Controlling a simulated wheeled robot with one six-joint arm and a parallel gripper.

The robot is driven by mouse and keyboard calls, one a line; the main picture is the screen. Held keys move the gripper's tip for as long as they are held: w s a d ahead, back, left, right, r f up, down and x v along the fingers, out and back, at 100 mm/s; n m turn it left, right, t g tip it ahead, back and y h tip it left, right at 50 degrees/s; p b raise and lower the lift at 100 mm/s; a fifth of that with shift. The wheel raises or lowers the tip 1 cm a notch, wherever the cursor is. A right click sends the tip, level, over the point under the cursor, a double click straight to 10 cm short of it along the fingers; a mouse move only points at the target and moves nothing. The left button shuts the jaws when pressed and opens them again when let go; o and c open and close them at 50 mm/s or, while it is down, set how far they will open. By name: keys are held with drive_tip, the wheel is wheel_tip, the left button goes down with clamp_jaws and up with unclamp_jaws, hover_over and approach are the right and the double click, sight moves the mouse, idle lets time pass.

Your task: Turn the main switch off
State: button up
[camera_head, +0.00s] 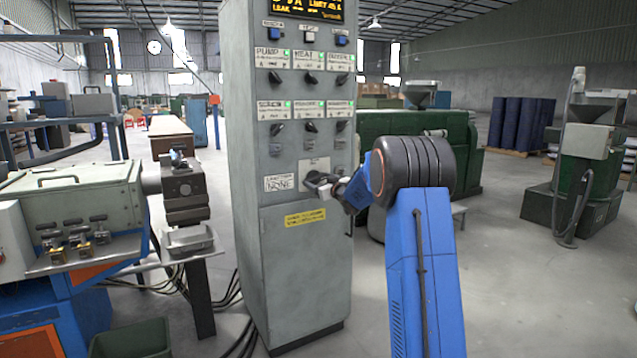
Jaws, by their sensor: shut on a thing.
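The grey control cabinet (270,235) stands upright in the middle of the view. Its front carries rows of small black rotary switches and a lit display at the top. The main switch (312,178) is a larger dark rotary handle on a pale plate, low on the panel, above a yellow label. My gripper (322,184) is at this handle and shut on it, reaching in from the right. The gripper covers part of the handle, so its exact angle is hard to tell.
A machine with a grey housing (85,205) and a black die head (184,185) stands close on the left. A dark green bin (131,342) and loose cables lie on the floor. A green machine stands behind my arm.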

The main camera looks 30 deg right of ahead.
drive_tip(key=n, duration=1.1)
drive_tip(key=shift+f+n, duration=0.1)
drive_tip(key=shift+n, duration=2.1)
drive_tip(key=o, duration=1.1)
drive_tip(key=shift+c, duration=0.2)
drive_tip(key=shift+s, duration=0.1)
